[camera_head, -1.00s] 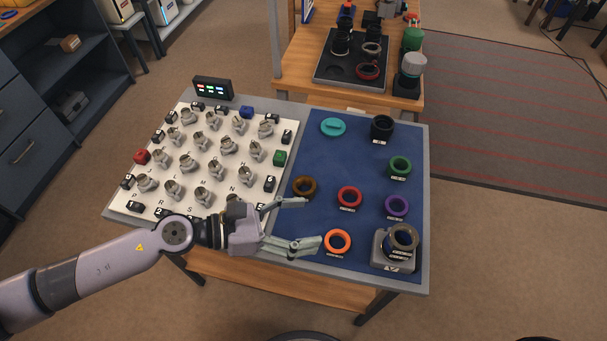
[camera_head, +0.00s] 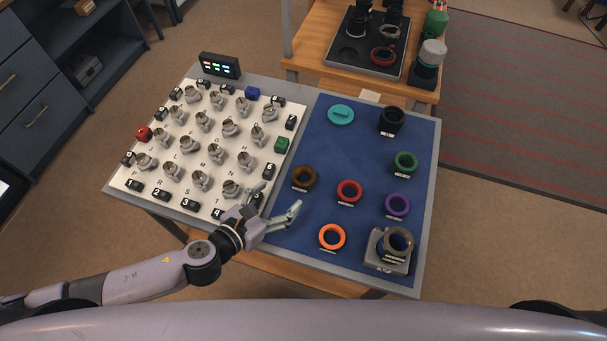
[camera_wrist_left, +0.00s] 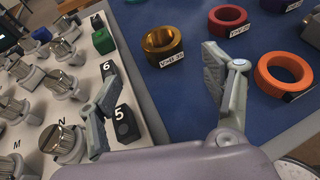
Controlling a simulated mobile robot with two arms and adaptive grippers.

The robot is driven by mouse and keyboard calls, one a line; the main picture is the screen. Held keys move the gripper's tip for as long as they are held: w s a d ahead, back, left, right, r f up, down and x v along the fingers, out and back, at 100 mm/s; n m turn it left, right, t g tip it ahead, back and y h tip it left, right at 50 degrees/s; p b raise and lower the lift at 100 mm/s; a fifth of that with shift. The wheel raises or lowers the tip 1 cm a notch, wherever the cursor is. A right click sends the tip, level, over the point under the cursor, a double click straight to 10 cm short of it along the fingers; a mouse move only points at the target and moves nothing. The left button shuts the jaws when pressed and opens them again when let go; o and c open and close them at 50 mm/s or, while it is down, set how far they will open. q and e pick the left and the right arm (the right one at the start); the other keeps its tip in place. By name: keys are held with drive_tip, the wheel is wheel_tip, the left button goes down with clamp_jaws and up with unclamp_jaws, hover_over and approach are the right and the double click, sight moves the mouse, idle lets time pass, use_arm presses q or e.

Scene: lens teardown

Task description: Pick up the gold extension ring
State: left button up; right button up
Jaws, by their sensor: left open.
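The gold extension ring (camera_head: 303,178) lies flat on the blue mat (camera_head: 330,148), near the mat's left edge, with a small label in front of it. In the left wrist view the gold ring (camera_wrist_left: 162,42) shows shiny at the top middle, beyond the fingertips. My left gripper (camera_head: 281,199) is open and empty, at the near left of the ring and apart from it. In the left wrist view its fingers (camera_wrist_left: 160,95) are spread wide, one over the white board by key 5, the other over the blue mat. My right gripper does not show.
A red ring (camera_head: 349,191) lies right of the gold one, and an orange ring (camera_head: 332,237) lies nearer. Purple and green rings and a grey mount stand farther right. The white board (camera_head: 150,176) with several metal knobs and keys borders the mat on the left.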

sight(301, 179)
use_arm(q)
drive_tip(key=x, duration=0.3)
drive_tip(key=shift+w+d, duration=0.15)
drive_tip(key=shift+d, duration=0.05)
drive_tip(key=shift+w+d+f+p, duration=0.1)
drive_tip(key=shift+w+d+p, duration=0.25)
drive_tip(key=shift+w, duration=0.1)
drive_tip(key=x, duration=0.4)
drive_tip(key=shift+w+d, duration=0.1)
drive_tip(key=shift+d, duration=0.1)
drive_tip(key=shift+c, duration=0.3)
drive_tip(key=c, duration=1.3)
drive_tip(key=shift+o, duration=0.2)
